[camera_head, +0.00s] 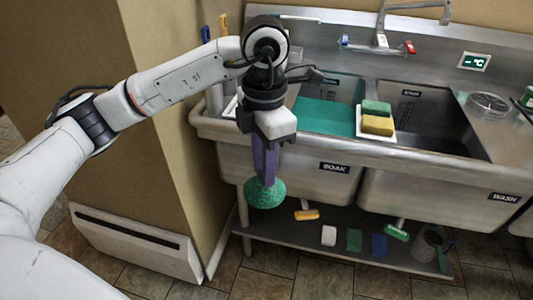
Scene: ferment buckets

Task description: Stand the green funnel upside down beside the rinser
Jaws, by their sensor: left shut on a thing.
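My left gripper (265,168) points down with its purple fingers shut on a green, mottled, rounded thing (265,194), which I take for the green funnel. The fingers hide its upper part; its wide, round part hangs below the fingertips. It is held in the air in front of the sink's left end. A round, clear-and-metal fitting (490,102), which looks like the rinser, is set in the steel counter at the right. My right gripper is not in view.
The steel sink has a soak basin (325,117) with teal liquid and a wash basin (425,120). Green (376,107) and yellow (377,125) sponges sit on the divider. A green-and-white thing (527,98) is cut off at the right edge. Several brushes and cloths lie on the lower shelf (300,237).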

